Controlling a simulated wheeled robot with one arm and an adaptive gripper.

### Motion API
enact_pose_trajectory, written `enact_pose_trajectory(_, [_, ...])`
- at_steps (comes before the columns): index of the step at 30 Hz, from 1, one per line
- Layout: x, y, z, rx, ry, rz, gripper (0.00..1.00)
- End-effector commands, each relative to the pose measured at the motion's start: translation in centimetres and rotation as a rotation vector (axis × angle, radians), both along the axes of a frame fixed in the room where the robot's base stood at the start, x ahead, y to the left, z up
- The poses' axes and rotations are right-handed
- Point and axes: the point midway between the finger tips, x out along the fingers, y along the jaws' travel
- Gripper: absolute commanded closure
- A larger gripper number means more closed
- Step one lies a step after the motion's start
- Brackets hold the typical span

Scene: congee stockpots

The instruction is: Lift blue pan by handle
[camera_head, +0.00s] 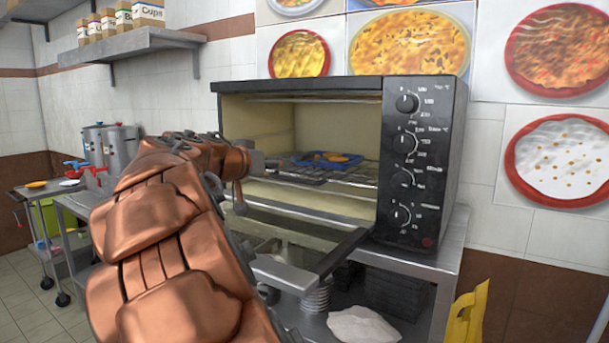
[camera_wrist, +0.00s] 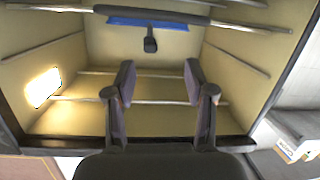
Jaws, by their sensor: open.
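A shallow blue pan (camera_head: 322,156) with orange-brown food in it sits on the wire rack inside the open toaster oven (camera_head: 365,88). In the wrist view the blue pan (camera_wrist: 150,21) is at the top, with a dark handle (camera_wrist: 150,42) pointing towards my gripper. My gripper (camera_wrist: 159,80) is open and empty, its two fingers spread to either side of the handle's line, short of the handle. In the head view my gripper (camera_head: 280,164) is at the oven's mouth, partly hidden by my arm.
The oven door (camera_head: 300,238) hangs open below my arm. The oven stands on a metal table (camera_head: 452,250). A white bag (camera_head: 362,325) lies on the lower shelf. Carts with pots (camera_head: 110,145) and small blue and red cookware (camera_head: 76,168) stand at left.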

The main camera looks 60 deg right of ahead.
Motion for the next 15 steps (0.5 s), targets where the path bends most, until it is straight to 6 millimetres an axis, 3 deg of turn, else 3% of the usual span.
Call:
enact_pose_trajectory(1, [-0.1,-2.3,-0.7,-0.039,-0.028,-0.036,0.46])
enact_pose_trajectory(6, [-0.3,-6.9,0.3,-0.148,-0.118,-0.094,0.46])
enact_pose_trajectory(15, [-0.4,-10.0,1.0,-0.206,-0.169,-0.113,0.46])
